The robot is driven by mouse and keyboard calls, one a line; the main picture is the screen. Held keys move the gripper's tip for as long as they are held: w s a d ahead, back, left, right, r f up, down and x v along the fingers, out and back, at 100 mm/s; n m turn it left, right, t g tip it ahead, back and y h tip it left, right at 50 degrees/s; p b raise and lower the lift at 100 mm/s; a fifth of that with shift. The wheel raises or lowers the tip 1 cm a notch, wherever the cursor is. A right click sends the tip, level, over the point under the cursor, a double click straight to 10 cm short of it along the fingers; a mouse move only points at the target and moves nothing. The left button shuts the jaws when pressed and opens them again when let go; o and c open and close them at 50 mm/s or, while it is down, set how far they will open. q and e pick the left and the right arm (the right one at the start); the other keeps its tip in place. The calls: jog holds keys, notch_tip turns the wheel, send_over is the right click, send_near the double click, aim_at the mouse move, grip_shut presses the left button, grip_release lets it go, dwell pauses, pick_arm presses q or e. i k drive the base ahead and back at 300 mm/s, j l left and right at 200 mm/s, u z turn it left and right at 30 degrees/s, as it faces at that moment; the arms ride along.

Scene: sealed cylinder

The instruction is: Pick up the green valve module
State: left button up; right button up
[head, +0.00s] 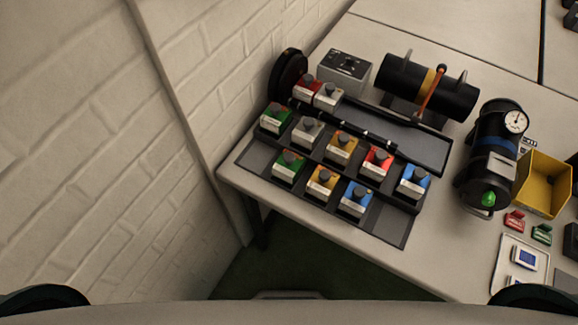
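Two green valve modules with dark round knobs and pale labels stand on the stepped dark rack. One green module (274,123) is at the left end of the middle row. The other green module (287,171) is at the left end of the front row. White, yellow, red and blue modules stand to the right of them. Neither of my grippers shows in the head view, and nothing touches the green modules.
The rack (392,222) sits near the front left table edge, beside a white brick wall (190,75). Behind it are a grey box (345,68) and a black cylinder (430,90). A gauge cylinder (487,160) and a yellow bin (545,180) stand right.

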aim_at(289, 166)
jog(key=k+l+u, duration=0.15)
jog(key=k+l, duration=0.4)
jog(key=k+l+u, duration=0.1)
jog(key=k+l, duration=0.4)
jog(key=k, duration=0.25)
